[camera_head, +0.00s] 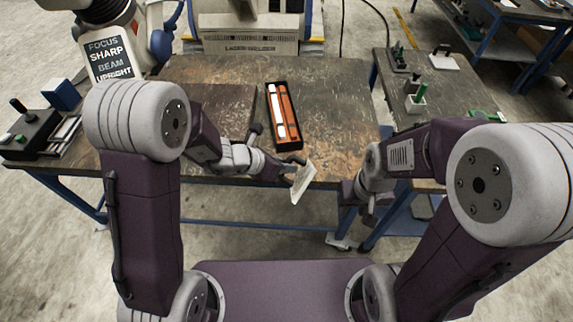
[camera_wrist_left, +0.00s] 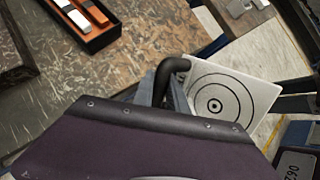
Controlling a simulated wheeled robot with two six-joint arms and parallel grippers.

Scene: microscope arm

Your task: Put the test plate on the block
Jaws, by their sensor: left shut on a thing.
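The test plate (camera_head: 302,183) is a thin pale square held tilted past the near edge of the table. In the left wrist view the test plate (camera_wrist_left: 232,92) shows black concentric rings on its face.
A black open case (camera_head: 283,117) with orange and white bars lies on the worn table (camera_head: 340,110). Left is a black device (camera_head: 32,128); behind stands a sign reading "FOCUS SHARP BEAM UPRIGHT" (camera_head: 106,58). A side table at right carries small fixtures (camera_head: 415,102). The table's right part is clear.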

